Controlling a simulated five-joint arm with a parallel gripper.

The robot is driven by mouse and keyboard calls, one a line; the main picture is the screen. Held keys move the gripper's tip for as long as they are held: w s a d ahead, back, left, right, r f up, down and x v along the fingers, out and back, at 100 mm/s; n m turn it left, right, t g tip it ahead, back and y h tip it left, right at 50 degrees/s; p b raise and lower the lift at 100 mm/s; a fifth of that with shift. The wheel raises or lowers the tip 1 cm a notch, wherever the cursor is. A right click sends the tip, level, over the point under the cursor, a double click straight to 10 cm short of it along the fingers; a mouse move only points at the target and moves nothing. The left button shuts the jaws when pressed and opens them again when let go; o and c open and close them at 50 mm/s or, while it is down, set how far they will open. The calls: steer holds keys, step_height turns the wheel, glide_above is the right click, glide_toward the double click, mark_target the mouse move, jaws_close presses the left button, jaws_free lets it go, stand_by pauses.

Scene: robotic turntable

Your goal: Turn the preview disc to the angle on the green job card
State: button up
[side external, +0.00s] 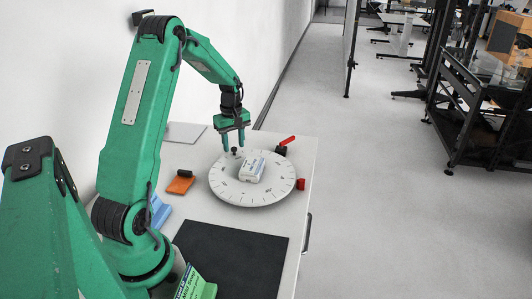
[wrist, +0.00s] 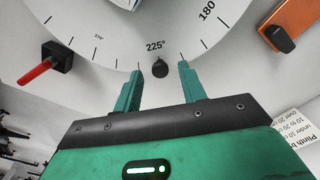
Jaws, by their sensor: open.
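The preview disc (side external: 226,184) is a pale round dial with printed angle marks, lying flat on the bench. A small white box with dark print (side external: 250,171) sits on its middle. A black knob (wrist: 160,69) stands near the disc's rim, by the 225° mark in the wrist view. My gripper (wrist: 160,66) is open, its green fingertips on either side of the knob, with gaps showing. In the side view my gripper (side external: 233,147) points down at the disc's far edge. A green-edged card (side external: 190,285) shows at the bottom, partly cut off; its print is unreadable.
A red-handled clamp (side external: 287,142) and a red block (side external: 301,184) stand by the disc's rim. An orange block with a black knob (side external: 180,182) and a blue piece (side external: 160,211) lie left. A black mat (side external: 230,260) covers the bench front. A printed sheet (wrist: 292,128) is partly visible.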

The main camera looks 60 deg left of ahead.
steer(key=shift+f, duration=0.45)
jaws_close()
steer(key=shift+s, duration=0.25)
